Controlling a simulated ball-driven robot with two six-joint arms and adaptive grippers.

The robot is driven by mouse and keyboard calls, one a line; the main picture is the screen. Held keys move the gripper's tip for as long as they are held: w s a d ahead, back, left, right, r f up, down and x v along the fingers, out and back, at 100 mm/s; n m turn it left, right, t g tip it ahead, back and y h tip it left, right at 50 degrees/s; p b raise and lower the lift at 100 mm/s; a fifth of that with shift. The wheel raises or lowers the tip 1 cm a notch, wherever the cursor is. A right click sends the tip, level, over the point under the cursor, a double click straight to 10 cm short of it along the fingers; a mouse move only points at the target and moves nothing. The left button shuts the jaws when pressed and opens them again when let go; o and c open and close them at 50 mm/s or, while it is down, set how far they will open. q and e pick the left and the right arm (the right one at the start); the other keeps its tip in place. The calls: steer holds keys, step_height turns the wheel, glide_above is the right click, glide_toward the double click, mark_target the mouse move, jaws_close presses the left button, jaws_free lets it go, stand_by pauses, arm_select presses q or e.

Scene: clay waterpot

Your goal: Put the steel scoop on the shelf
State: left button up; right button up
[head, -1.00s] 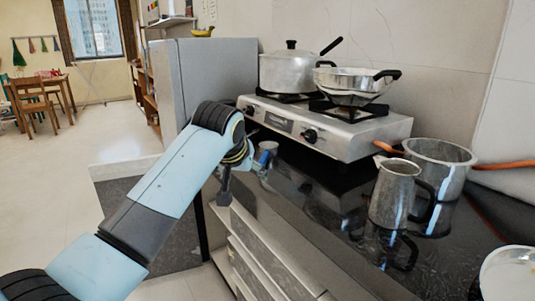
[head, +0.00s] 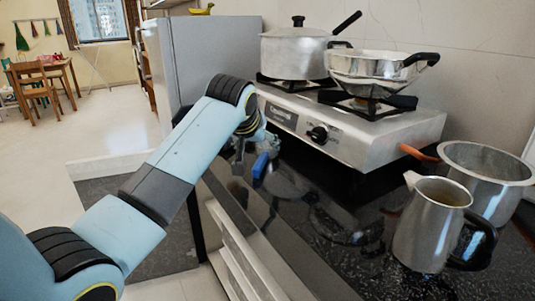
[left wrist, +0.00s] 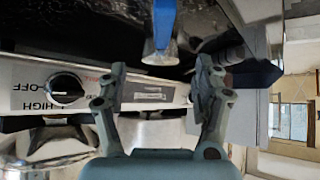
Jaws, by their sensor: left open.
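A small thing with a blue handle (head: 260,165) and a metal end lies on the dark counter at the near left corner of the stove; it looks like the steel scoop. In the left wrist view its blue handle (left wrist: 164,22) comes down from the top edge, with the metal end just beyond the gap between my fingers. My left gripper (head: 250,149) is open and empty, close beside it; its fingers show apart in the left wrist view (left wrist: 160,85). My right gripper is in neither view. I cannot make out a clear shelf for the scoop.
A gas stove (head: 345,130) holds a lidded pot (head: 292,55) and a two-handled pan (head: 375,70). A metal jug (head: 425,230) and a steel pot (head: 485,185) stand on the counter at right. A grey fridge (head: 205,60) stands behind my left arm.

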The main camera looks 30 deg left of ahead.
mark_target(264, 154)
arm_select(q)
steer(key=shift+x, duration=0.85)
steer(key=shift+b+x, duration=0.4)
steer(key=shift+x, duration=0.6)
steer(key=x, duration=0.3)
steer(key=shift+w+f+b, duration=0.2)
steer(key=shift+f+b, duration=0.1)
steer(key=shift+b, duration=0.1)
steer(key=shift+w+a+f, duration=0.2)
steer(key=shift+w+f, duration=0.05)
steer(key=shift+w, duration=0.05)
steer(key=shift+s+r, duration=0.3)
steer(key=shift+s+d, duration=0.1)
steer(key=c, duration=0.4)
steer(key=shift+c, duration=1.4)
steer(key=c, duration=0.4)
steer(key=shift+c, duration=1.4)
jaws_close()
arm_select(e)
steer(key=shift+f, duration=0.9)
